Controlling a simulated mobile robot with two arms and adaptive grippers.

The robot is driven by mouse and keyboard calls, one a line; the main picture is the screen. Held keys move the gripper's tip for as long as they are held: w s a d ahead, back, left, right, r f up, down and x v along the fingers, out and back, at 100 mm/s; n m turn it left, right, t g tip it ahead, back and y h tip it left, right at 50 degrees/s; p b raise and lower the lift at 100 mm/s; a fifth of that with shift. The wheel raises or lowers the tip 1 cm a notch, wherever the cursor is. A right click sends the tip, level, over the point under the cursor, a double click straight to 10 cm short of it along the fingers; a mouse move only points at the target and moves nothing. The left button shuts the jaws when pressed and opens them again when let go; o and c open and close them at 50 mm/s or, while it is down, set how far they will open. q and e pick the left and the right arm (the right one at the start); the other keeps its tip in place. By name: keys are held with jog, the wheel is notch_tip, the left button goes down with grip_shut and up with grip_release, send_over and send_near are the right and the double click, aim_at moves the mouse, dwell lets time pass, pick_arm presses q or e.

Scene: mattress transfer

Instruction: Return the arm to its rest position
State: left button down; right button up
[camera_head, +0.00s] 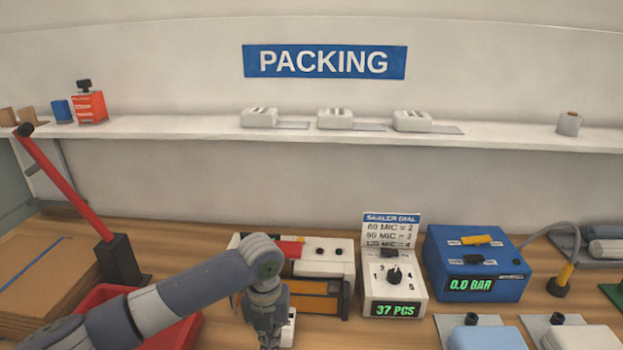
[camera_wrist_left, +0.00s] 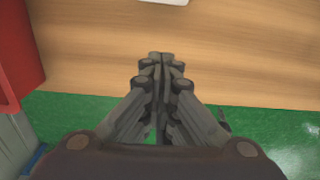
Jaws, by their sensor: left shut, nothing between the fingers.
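My left arm comes in from the lower left in the head view. My left gripper (camera_head: 270,335) points down at the bottom edge of the view, in front of the black, white and orange machine (camera_head: 318,287). In the left wrist view the fingers of my left gripper (camera_wrist_left: 161,70) are shut together with nothing between them. They are over the front edge of the wooden table (camera_wrist_left: 235,50), with green floor (camera_wrist_left: 270,130) below. My right gripper is not in view.
A red tray (camera_head: 105,297) lies partly behind my left arm; its red wall (camera_wrist_left: 18,55) shows at left in the wrist view. A dial box (camera_head: 393,285) and a blue pressure box (camera_head: 477,265) stand right of the machine. Cardboard (camera_head: 40,270) and a red lever (camera_head: 70,190) are at left.

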pick_arm(q)
jog(key=s+d+f+n, duration=0.1)
jog(key=s+d, duration=0.1)
jog(key=s+d+f+n+h, duration=0.1)
jog(key=s+d+f+n, duration=0.1)
jog(key=s, duration=0.1)
jog(key=s+d+f+n+h, duration=0.1)
jog(key=s+d+f+n, duration=0.1)
jog(key=d, duration=0.1)
jog(key=shift+s, duration=0.2)
jog(key=s+d+f+n+t+h, duration=0.1)
jog(key=s+d+f+n+h, duration=0.1)
jog(key=s+n, duration=0.5)
jog(key=s+a+f+n+t+y, duration=0.1)
jog(key=s+a+n+y, duration=0.1)
jog(key=s+a+n, duration=0.65)
jog(key=s+a+f+n+t+y, duration=0.15)
jog(key=s+a+n, duration=0.25)
jog(key=a+n, duration=0.85)
notch_tip(320, 180, down, 24)
jog(key=d+g, duration=0.1)
jog(key=d, duration=0.1)
jog(key=s+a+f+g, duration=0.1)
jog(key=s+a+f, duration=0.2)
jog(key=s+f, duration=1.4)
jog(key=shift+s+n+y, duration=0.3)
jog(key=shift+s+y, duration=0.05)
jog(key=shift+s, duration=0.25)
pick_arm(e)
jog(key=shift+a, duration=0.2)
